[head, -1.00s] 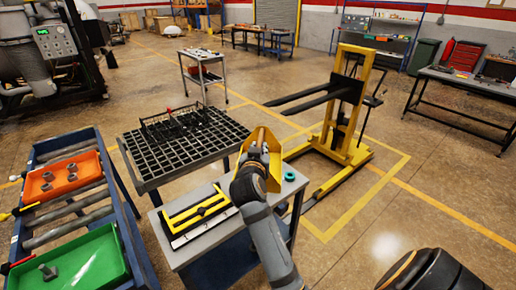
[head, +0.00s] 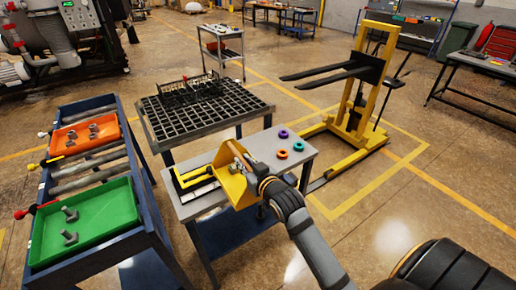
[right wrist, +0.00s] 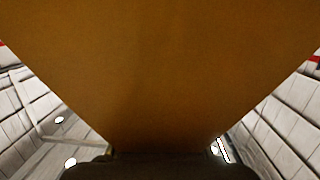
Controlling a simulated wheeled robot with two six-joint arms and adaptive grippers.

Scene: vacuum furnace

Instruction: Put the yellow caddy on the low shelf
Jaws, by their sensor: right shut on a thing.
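The yellow caddy (head: 230,188) is in my right gripper (head: 247,167), over the front part of the small grey table (head: 290,144). It looks tilted, and I cannot tell whether it touches the table top. My right gripper is shut on it near its bar-like handle. In the right wrist view the caddy (right wrist: 160,65) fills most of the picture as a plain orange-brown face, so its contents are hidden. A low blue shelf (head: 232,232) shows under the small table, partly hidden by its top and legs. My left gripper is not in view.
A black grid table (head: 165,128) stands behind. A roller rack (head: 150,215) with orange and green bins is left. A yellow stacker (head: 360,100) stands right.

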